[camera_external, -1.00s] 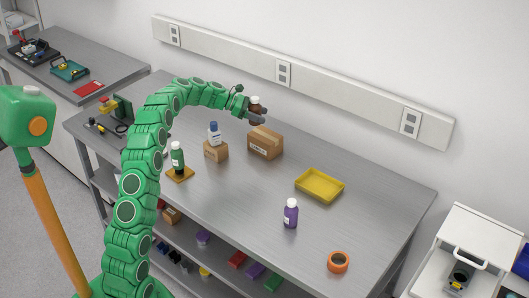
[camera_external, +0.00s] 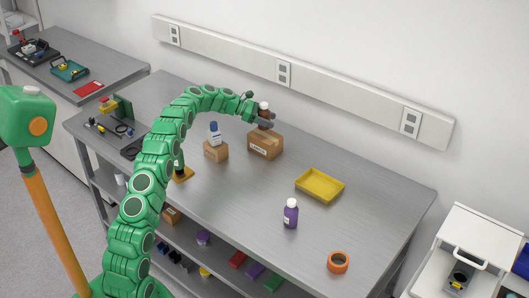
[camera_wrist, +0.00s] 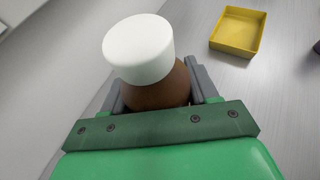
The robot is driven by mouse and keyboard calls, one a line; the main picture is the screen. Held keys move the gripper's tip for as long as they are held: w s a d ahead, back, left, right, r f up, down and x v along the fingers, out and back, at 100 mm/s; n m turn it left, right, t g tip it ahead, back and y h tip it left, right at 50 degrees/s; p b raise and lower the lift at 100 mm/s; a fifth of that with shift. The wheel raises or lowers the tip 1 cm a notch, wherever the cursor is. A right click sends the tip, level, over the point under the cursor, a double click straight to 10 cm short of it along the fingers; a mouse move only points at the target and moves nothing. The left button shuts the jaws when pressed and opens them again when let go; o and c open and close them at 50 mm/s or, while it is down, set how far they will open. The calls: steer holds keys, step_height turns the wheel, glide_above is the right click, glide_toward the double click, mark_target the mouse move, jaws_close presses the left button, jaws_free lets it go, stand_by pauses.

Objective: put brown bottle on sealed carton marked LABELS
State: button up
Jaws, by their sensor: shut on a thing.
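The brown bottle (camera_external: 264,107) has a white cap and is upright or nearly so. My gripper (camera_external: 266,121) is shut on its body. In the wrist view the cap and brown shoulder of the bottle (camera_wrist: 157,93) show between the two grey fingers. The larger cardboard carton (camera_external: 265,147) sits on the bench directly below the bottle, with a white label on its front too small to read. The fingers hide the bottle's lower part, so I cannot tell whether it touches the carton's top.
A smaller carton (camera_external: 215,152) to the left bears a blue-capped white bottle (camera_external: 214,134). A yellow tray (camera_external: 320,186), a purple bottle (camera_external: 290,214) and an orange tape roll (camera_external: 338,262) stand to the right. A green bottle is mostly hidden behind my arm. The bench between carton and tray is clear.

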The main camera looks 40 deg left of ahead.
steer(key=shift+w, duration=0.1)
steer(key=shift+w+f, duration=0.25)
steer(key=shift+f, duration=1.65)
steer(key=o, duration=1.1)
steer(key=shift+f, duration=0.1)
steer(key=shift+o, duration=0.2)
steer(key=shift+s+a+r, duration=0.1)
steer(key=shift+a+r, duration=0.1)
steer(key=shift+r, duration=0.05)
steer(key=v, duration=1.1)
steer(key=shift+a, duration=0.25)
